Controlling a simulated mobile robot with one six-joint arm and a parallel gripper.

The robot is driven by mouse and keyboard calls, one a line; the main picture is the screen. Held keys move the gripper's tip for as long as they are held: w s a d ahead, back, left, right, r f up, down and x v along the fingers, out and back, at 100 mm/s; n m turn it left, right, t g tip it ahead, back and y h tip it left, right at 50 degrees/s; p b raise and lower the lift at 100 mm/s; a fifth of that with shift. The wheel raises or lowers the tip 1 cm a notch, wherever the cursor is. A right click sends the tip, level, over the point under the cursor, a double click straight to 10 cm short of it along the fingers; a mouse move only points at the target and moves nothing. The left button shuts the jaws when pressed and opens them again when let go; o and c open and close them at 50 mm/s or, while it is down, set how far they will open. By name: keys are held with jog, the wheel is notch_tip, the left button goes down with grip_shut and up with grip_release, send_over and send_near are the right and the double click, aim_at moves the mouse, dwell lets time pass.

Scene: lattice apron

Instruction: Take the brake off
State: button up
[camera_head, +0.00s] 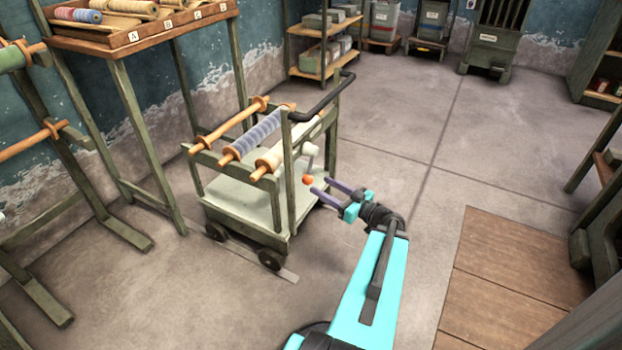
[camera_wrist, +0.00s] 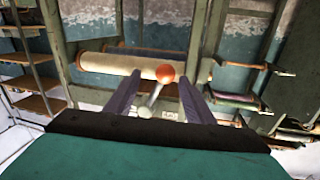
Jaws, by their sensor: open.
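The brake lever is on the right side of a green wheeled cart (camera_head: 237,194), with a pale shaft and an orange ball knob (camera_head: 307,180). The knob (camera_wrist: 165,73) also shows in the wrist view, between the far ends of my fingers, with the shaft slanting down and left to a pale pivot (camera_wrist: 146,112). My gripper (camera_head: 321,186) is open, its two purple fingers pointing at the lever from the right. In the wrist view the fingers stand apart on either side of the lever. I cannot tell whether either finger touches the knob.
The cart carries several yarn rollers (camera_head: 256,134) and has a black push handle (camera_head: 325,97). A green rack (camera_head: 35,150) and a tray table (camera_head: 150,38) stand left. A wooden platform (camera_head: 510,285) lies right. The floor behind the cart is clear.

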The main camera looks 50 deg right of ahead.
aim_at(310, 178)
jog(key=shift+w+a+b, duration=0.15)
jog(key=shift+w+b, duration=0.3)
jog(key=shift+w, duration=3.05)
grip_shut()
